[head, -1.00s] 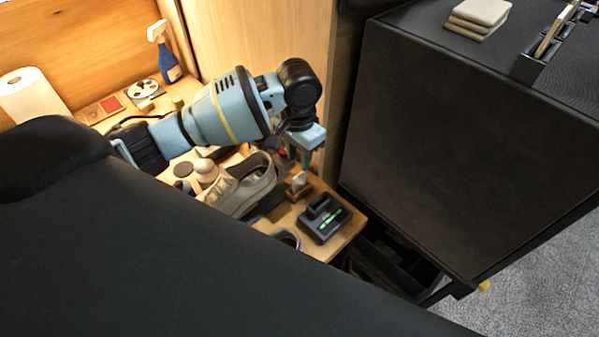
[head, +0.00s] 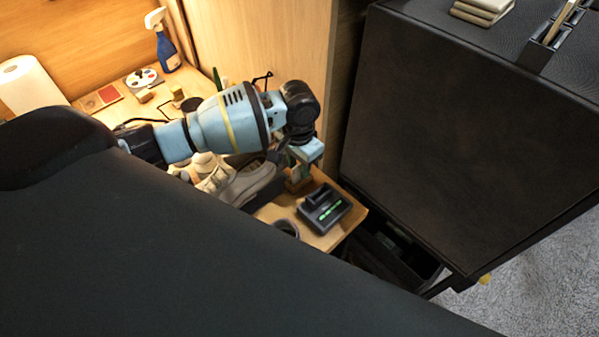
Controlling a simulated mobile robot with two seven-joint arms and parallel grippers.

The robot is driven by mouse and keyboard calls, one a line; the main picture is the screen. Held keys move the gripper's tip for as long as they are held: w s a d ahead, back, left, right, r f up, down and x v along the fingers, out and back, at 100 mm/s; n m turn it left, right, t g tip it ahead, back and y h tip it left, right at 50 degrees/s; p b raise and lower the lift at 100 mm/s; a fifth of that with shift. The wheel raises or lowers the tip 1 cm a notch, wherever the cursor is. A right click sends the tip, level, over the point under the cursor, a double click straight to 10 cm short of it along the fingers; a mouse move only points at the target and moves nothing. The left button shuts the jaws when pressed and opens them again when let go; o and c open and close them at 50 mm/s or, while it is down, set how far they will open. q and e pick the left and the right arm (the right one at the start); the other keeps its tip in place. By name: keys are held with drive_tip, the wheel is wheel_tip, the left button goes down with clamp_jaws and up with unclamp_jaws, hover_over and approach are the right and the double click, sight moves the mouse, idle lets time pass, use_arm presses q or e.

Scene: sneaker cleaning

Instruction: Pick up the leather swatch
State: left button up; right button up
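My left arm reaches over the wooden bench, and my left gripper (head: 300,168) points down at the bench's right side, near a small wooden block (head: 297,184). The fingers are small and partly hidden, so their opening and any contact with the block cannot be told. I cannot clearly identify the leather swatch. A flat board with a red square (head: 100,98) lies at the back left of the bench and may be a swatch, far from the gripper. My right gripper is not in view.
A grey sneaker (head: 250,183) and a black charger with green lights (head: 325,208) are close to the gripper. A spray bottle (head: 163,45), paper towel roll (head: 30,88) and paint palette (head: 142,78) stand farther back. A large black cabinet (head: 440,140) stands on the right.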

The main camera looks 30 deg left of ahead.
sight(299, 164)
use_arm(q)
clamp_jaws()
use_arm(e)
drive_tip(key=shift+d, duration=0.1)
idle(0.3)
